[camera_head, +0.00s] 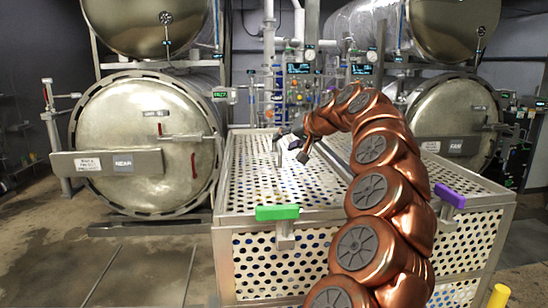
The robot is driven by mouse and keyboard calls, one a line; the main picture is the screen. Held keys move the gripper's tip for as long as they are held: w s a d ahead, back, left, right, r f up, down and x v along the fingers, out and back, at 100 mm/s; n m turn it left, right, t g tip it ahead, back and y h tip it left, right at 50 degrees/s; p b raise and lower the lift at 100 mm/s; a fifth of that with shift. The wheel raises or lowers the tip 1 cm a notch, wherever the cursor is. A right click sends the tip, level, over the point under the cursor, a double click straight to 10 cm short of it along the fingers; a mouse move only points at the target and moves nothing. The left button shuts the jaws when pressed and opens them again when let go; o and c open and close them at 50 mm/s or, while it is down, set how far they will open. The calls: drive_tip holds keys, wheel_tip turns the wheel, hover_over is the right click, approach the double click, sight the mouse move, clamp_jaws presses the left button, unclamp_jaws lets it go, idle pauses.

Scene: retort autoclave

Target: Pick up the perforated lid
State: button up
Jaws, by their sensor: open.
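A pale, perforated metal sheet (262,182), which looks like the perforated lid, shows at the top of a large perforated metal basket (365,225). From this view I cannot tell how it sits in the basket's frame. My gripper (292,160) is open, with its fingers pointing down over the far part of the perforated sheet. It looks empty. I cannot tell the gap between the fingertips and the sheet. My copper-coloured arm arches over the basket and hides the middle of its top and part of its front wall.
A green handle (277,212) and a purple handle (451,197) stick out from the basket's front rim. Round retort doors stand at left (148,145) and right (455,120). Pipes and gauges are behind. The floor at front left is clear.

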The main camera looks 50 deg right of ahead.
sight(277, 144)
drive_tip(key=p+x, duration=0.1)
drive_tip(key=x, duration=0.1)
drive_tip(key=p+x, duration=0.1)
drive_tip(key=x, duration=0.1)
drive_tip(key=shift+w+r+p, duration=0.25)
drive_tip(key=shift+w+p, duration=0.05)
drive_tip(key=shift+p, duration=0.05)
drive_tip(key=shift+w+d+f, duration=0.15)
drive_tip(key=shift+w+f, duration=0.15)
drive_tip(key=shift+c, duration=0.2)
clamp_jaws()
